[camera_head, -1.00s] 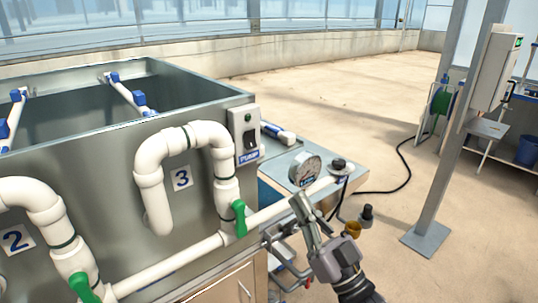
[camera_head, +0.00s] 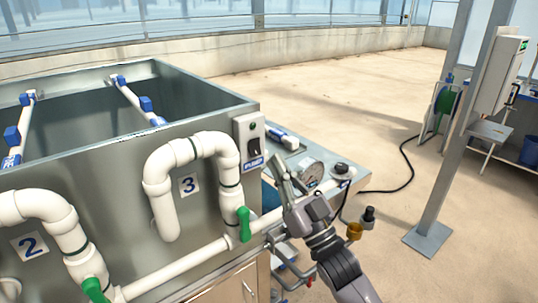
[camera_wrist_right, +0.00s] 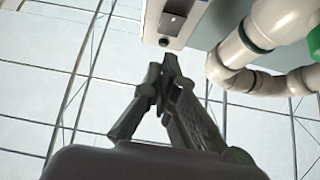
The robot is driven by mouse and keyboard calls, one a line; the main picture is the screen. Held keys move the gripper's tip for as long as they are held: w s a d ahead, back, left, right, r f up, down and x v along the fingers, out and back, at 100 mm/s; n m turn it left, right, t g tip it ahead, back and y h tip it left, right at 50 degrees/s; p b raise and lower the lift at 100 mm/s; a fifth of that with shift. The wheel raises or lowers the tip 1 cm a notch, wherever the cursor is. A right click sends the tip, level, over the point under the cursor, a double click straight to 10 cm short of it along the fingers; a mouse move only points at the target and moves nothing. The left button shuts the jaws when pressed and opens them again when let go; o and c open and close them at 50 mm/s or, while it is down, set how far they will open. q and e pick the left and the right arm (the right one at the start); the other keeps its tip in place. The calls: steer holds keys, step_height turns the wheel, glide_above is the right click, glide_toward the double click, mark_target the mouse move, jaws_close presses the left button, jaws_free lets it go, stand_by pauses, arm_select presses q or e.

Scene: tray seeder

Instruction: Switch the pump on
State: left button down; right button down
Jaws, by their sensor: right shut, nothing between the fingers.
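The pump switch box (camera_head: 241,127) is a pale box labelled PUMP on the metal tank's right end. It has a green lamp (camera_head: 253,126) above a dark switch (camera_head: 254,146). My right gripper (camera_head: 277,166) is shut and empty, with its fingertips just right of and slightly below the switch in the head view. I cannot tell whether it touches the box. In the right wrist view, the shut fingertips (camera_wrist_right: 168,62) are below the switch box (camera_wrist_right: 153,27). My left gripper is not in view.
The metal tank (camera_head: 110,160) carries white pipes (camera_head: 190,148) with green valve handles (camera_head: 244,224). A grey post (camera_head: 455,140) stands at right. The floor beyond is mostly clear.

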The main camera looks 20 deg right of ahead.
mark_target(257, 141)
steer(key=shift+w+a+f, duration=0.1)
steer(key=shift+w+a, duration=0.1)
steer(key=shift+w, duration=0.4)
steer(key=shift+w+a+f, duration=0.15)
steer(key=shift+w+a, duration=0.1)
steer(key=shift+w, duration=0.35)
steer(key=shift+w+a+f, duration=0.1)
steer(key=shift+w+a, duration=0.1)
steer(key=shift+w, duration=0.4)
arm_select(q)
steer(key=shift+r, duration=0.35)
